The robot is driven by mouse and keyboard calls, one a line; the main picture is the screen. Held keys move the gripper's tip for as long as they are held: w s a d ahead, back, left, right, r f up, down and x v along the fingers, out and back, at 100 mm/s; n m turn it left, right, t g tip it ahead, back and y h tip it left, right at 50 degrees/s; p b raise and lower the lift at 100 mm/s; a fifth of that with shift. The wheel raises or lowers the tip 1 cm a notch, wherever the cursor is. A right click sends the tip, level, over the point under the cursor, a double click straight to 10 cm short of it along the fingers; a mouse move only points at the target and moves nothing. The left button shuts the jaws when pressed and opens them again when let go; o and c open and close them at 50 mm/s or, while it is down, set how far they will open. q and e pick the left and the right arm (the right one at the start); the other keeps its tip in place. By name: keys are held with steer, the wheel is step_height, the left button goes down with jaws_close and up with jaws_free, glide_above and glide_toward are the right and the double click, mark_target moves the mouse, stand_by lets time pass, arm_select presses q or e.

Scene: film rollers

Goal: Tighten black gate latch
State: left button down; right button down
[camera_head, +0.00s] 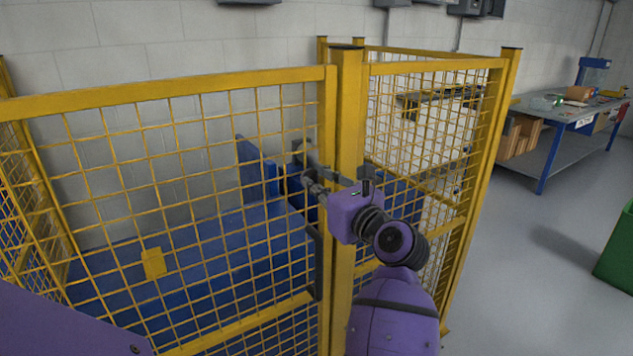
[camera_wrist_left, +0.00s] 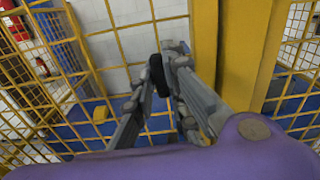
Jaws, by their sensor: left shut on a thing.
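The black gate latch (camera_wrist_left: 158,75) shows in the left wrist view as a small dark piece between my left gripper's fingers, beside the yellow gate post (camera_wrist_left: 203,45). My left gripper (camera_wrist_left: 156,80) is shut on it. In the head view my left gripper (camera_head: 311,182) reaches across the post (camera_head: 347,120) to the mesh gate (camera_head: 200,85). The latch is small and partly hidden by the fingers there. My right gripper is not in view.
A dark vertical handle (camera_head: 315,262) sits on the gate below my gripper. A blue structure (camera_head: 200,235) stands behind the mesh. A workbench (camera_head: 560,120) stands at the back right, with a green bin (camera_head: 617,250) nearer. The grey floor between is clear.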

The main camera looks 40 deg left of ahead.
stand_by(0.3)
arm_select(q)
steer(key=c, duration=1.8)
jaws_free()
steer(key=shift+o, duration=0.2)
step_height(320, 180, up, 10)
steer(key=shift+r, duration=0.1)
